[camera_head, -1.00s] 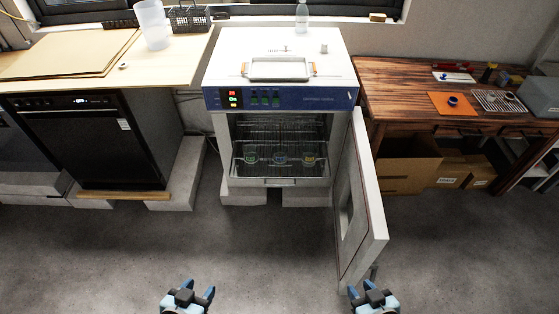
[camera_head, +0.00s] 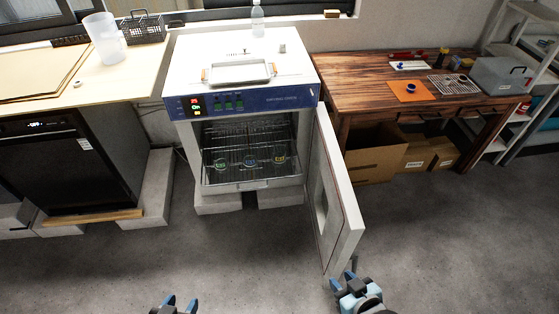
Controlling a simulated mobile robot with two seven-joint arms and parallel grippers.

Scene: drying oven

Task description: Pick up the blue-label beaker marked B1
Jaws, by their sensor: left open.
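Three small glass beakers stand in a row on the rack inside the open drying oven (camera_head: 240,102). The middle beaker (camera_head: 250,162) appears to have a blue label. The left beaker (camera_head: 221,165) looks green-labelled and the right beaker (camera_head: 279,159) yellow-labelled. The markings are too small to read. My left gripper (camera_head: 180,302) is open and empty at the bottom edge, well in front of the oven and partly cut off. My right gripper (camera_head: 343,280) looks open and empty, close to the lower end of the oven door in the picture; I cannot tell whether they touch.
The oven door (camera_head: 336,195) stands open on the right side, sticking out towards me. A wooden table (camera_head: 350,97) is on the right, with cardboard boxes (camera_head: 375,160) below. A black appliance (camera_head: 62,165) under a counter stands left. The grey floor in front is clear.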

